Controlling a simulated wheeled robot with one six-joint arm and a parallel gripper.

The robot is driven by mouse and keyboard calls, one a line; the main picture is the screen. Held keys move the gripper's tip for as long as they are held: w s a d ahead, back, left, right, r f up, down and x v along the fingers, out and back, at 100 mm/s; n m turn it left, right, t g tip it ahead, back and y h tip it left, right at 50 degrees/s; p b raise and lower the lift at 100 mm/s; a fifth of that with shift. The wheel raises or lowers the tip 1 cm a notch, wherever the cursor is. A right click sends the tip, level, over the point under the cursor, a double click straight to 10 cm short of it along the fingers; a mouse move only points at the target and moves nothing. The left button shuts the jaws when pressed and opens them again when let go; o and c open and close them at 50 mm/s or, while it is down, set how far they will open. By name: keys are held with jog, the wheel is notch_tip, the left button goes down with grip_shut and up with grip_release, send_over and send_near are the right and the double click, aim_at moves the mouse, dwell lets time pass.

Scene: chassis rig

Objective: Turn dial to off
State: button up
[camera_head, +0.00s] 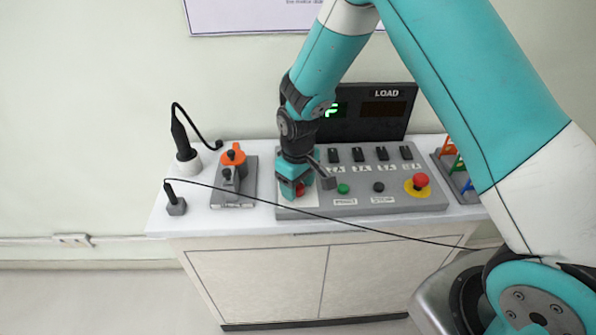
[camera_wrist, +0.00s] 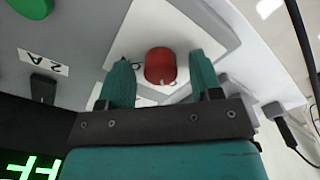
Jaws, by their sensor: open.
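The red dial (camera_wrist: 160,67) sits on a white plate (camera_wrist: 186,22) in the wrist view, between the two teal fingers of my gripper (camera_wrist: 160,82). The fingers are open, one on each side of the dial, with a visible gap to it on both sides. In the head view my gripper (camera_head: 296,190) is over the left end of the grey control panel (camera_head: 385,202). The red dial (camera_head: 300,190) shows only partly there, behind my fingers. The dial's pointer and the off mark cannot be made out.
The panel carries black switches (camera_head: 357,155), a green button (camera_head: 343,188), a black button (camera_head: 378,187) and a red emergency button (camera_head: 420,181). A display (camera_head: 385,110) reading LOAD stands behind. An orange-handled device (camera_head: 233,158) is left of the panel. A black cable crosses in front.

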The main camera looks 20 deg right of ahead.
notch_tip(320, 180, up, 17)
jog(key=b, duration=0.1)
jog(key=shift+r+b, duration=0.15)
jog(key=shift+b, duration=0.2)
jog(key=s+a+r+y, duration=0.2)
jog(key=s+r, duration=0.1)
jog(key=s, duration=0.9)
jog(key=s+a+r+n+y, duration=0.1)
jog(key=s+a+r+y, duration=0.1)
jog(key=s, duration=1)
jog(key=shift+s+a+r+n, duration=0.3)
jog(key=shift+s+r, duration=0.1)
jog(key=shift+r, duration=0.15)
